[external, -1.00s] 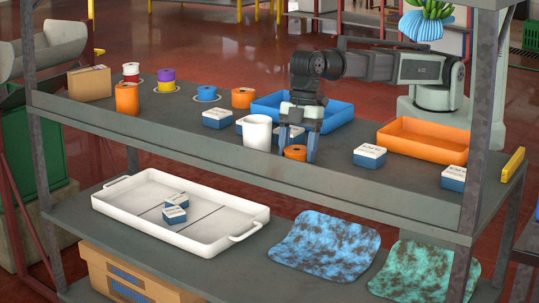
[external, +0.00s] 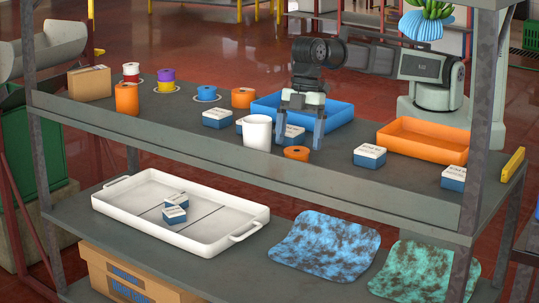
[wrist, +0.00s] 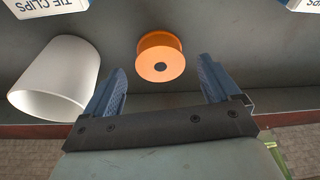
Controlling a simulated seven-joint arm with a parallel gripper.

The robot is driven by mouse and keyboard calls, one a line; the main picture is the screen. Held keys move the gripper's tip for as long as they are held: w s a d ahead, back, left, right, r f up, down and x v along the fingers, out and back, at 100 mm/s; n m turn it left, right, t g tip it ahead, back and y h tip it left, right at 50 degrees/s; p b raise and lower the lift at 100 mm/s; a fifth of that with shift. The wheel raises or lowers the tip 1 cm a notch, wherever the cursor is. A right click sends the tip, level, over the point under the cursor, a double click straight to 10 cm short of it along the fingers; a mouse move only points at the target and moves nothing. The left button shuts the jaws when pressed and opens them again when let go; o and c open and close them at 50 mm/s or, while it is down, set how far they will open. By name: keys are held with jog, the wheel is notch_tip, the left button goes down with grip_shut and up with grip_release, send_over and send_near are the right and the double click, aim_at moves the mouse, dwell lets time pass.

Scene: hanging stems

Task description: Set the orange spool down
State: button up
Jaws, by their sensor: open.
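The orange spool (external: 296,153) rests on the upper shelf near its front edge, just right of a white cup. In the wrist view the orange spool (wrist: 161,57) stands alone on the dark shelf surface, ahead of and between my fingers. My gripper (external: 298,146) is open, its two blue-grey fingers spread wide above and around the spool. In the wrist view my gripper (wrist: 160,85) holds nothing, and there is clear space between each finger and the spool.
The white cup (external: 257,132) stands close to the left finger. Boxes of tie clips (external: 369,156) stand nearby on the upper shelf (external: 190,128). A blue tray (external: 338,114) lies behind my gripper, an orange tray (external: 425,140) to the right. Several other spools stand at the left.

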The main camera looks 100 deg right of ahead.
jog(key=v, duration=0.8)
jog(key=shift+r, duration=0.4)
jog(key=shift+d, duration=0.1)
